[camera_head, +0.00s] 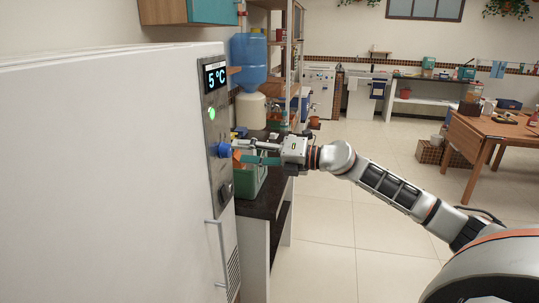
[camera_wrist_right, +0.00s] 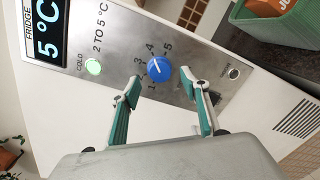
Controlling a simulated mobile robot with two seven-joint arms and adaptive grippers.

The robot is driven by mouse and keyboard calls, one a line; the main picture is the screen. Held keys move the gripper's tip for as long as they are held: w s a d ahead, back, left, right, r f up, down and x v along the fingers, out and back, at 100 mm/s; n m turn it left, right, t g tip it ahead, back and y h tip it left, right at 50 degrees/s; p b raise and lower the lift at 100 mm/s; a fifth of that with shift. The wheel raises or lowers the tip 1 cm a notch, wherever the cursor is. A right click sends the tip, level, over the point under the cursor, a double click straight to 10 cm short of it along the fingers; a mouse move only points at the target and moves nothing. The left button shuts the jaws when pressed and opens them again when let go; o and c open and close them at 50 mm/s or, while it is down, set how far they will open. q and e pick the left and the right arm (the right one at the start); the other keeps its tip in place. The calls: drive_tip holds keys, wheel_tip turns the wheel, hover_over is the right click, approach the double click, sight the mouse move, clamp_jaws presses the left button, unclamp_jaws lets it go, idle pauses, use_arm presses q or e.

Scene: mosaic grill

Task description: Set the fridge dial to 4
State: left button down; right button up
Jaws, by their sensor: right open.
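The fridge (camera_head: 110,170) fills the left of the head view. Its control panel (camera_head: 216,130) has a display (camera_head: 215,76) reading 5 °C and a lit green lamp (camera_head: 211,113). The blue dial (camera_head: 224,150) also shows in the right wrist view (camera_wrist_right: 159,68), with numbers 1 to 5 around it. Its white mark points up, roughly toward the 4; the exact setting is hard to tell. My right gripper (camera_wrist_right: 160,84) is open in front of the panel, fingers to either side of the dial; contact cannot be told. My left gripper is not in view.
Below the dial are a dark switch (camera_head: 225,190) and a fridge handle (camera_head: 219,252). A green crate (camera_head: 250,180) stands on the dark counter (camera_head: 268,200) just behind the gripper. A water dispenser (camera_head: 249,62) is beyond.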

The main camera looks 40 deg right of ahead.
drive_tip(key=v, duration=0.8)
drive_tip(key=shift+s+d, duration=0.2)
drive_tip(key=shift+s, duration=0.1)
idle(0.5)
drive_tip(key=s+a+f+m+t+h, duration=0.1)
drive_tip(key=s+a+f+m+h, duration=0.15)
drive_tip(key=f+m, duration=0.65)
drive_tip(key=s+a+f+m+t+h, duration=0.1)
drive_tip(key=s+a+f+m+h, duration=0.2)
drive_tip(key=f, duration=0.9)
drive_tip(key=s+a+f+m+t+h, duration=0.1)
drive_tip(key=s+a+f+m+h, duration=0.15)
drive_tip(key=f+m, duration=0.7)
drive_tip(key=s+a+f+m+g, duration=0.2)
drive_tip(key=s+a+f+m, duration=0.1)
drive_tip(key=s+a+f, duration=0.3)
drive_tip(key=s+a+f+m+g, duration=0.3)
drive_tip(key=s+a+f, duration=0.3)
drive_tip(key=s+f, duration=0.4)
drive_tip(key=shift+a+f+m+g, duration=0.35)
drive_tip(key=shift+f+m, duration=0.1)
drive_tip(key=shift+f, duration=0.4)
drive_tip(key=shift+s, duration=0.1)
